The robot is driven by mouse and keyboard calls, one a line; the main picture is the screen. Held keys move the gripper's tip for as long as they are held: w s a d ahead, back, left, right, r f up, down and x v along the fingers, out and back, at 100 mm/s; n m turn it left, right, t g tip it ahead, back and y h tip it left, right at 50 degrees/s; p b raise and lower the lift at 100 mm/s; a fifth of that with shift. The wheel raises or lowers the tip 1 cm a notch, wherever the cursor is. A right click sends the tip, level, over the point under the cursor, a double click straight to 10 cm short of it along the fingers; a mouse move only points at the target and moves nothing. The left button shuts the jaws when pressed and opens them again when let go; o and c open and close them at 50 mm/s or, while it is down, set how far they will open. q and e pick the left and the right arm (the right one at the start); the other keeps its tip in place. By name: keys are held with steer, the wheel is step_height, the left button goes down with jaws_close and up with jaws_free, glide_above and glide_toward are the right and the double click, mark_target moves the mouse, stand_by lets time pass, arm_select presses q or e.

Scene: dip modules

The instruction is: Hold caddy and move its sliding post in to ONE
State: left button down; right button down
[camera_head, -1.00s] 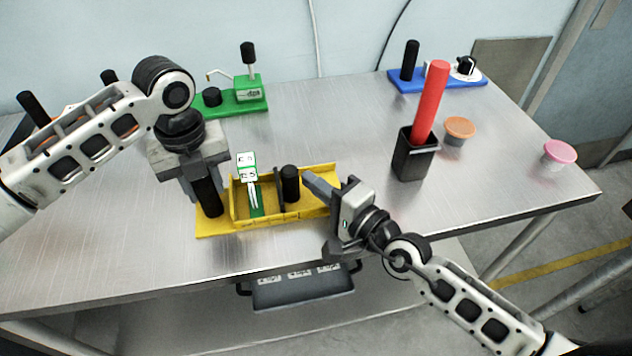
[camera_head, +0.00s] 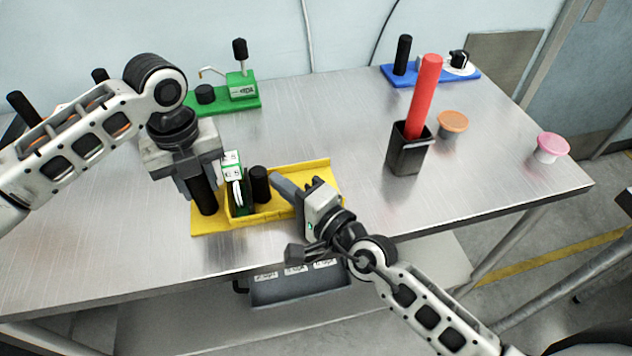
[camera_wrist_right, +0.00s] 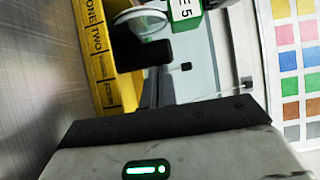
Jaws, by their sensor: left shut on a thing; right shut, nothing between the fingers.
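The yellow caddy (camera_head: 268,213) lies near the front of the table. Its fixed black handle (camera_head: 205,198) stands at the left end, and my left gripper (camera_head: 198,184) is shut on it. The black sliding post (camera_head: 260,184) stands upright inside the caddy, close to the green-and-white module (camera_head: 232,168) in the left part. My right gripper (camera_head: 277,181) is shut and empty, its tip against or very near the right side of the post. The right wrist view shows the caddy's edge (camera_wrist_right: 98,45) with the labels ONE and TWO; contact is unclear there.
A green fixture (camera_head: 240,93) stands behind, a blue one (camera_head: 430,75) at back right. A black cup (camera_head: 407,155) holds a red rod (camera_head: 425,95). Orange (camera_head: 452,122) and pink (camera_head: 551,147) knobs are to the right. A dark tray (camera_head: 300,288) hangs below the table edge.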

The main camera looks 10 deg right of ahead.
steer(key=d, duration=0.1)
steer(key=s+d, duration=0.1)
steer(key=d, duration=0.2)
steer(key=shift+s+d, duration=0.2)
steer(key=shift+s, duration=0.05)
steer(key=v, duration=0.9)
steer(key=shift+s, duration=0.15)
arm_select(q)
steer(key=c, duration=0.9)
jaws_free()
steer(key=shift+c, duration=0.2)
steer(key=shift+r, duration=3.8)
